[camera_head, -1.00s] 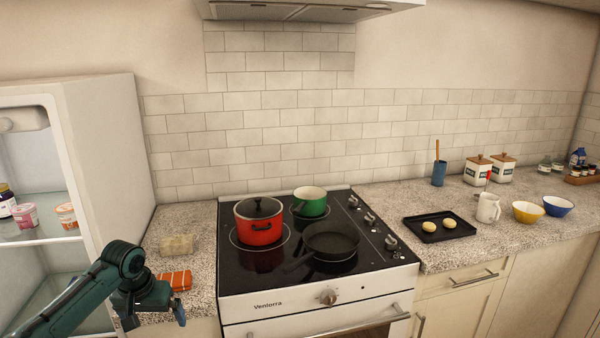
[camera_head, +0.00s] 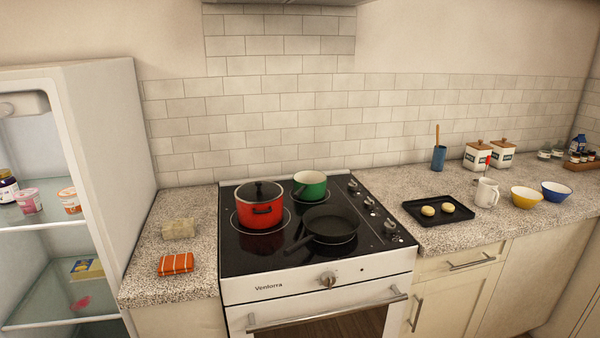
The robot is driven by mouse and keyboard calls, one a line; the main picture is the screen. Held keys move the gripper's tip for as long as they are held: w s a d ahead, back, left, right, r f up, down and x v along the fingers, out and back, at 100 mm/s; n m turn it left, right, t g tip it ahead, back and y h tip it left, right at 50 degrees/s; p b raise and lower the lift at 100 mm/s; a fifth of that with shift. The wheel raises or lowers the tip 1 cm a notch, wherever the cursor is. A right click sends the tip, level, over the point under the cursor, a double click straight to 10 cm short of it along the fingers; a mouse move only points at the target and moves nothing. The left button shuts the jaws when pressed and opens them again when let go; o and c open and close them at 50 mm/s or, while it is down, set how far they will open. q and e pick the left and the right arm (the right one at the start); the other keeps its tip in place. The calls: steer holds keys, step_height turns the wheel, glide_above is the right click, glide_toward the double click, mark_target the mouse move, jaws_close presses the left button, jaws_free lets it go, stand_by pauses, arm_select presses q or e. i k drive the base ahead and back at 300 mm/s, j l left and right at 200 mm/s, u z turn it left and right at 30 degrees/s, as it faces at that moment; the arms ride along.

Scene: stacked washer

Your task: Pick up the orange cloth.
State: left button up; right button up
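The orange cloth (camera_head: 176,264) with pale stripes lies folded on the speckled counter (camera_head: 150,286), left of the stove and near the counter's front edge. It is fully in view with nothing over it. Neither of my grippers shows in the head view now.
A beige sponge-like block (camera_head: 179,229) lies behind the cloth. The open fridge (camera_head: 108,150) stands to the left. The stove (camera_head: 262,292) on the right carries a red pot (camera_head: 261,212), a green pot (camera_head: 311,187) and a dark pan (camera_head: 331,224). Counter around the cloth is clear.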

mark_target(174, 264)
steer(key=u, duration=0.95)
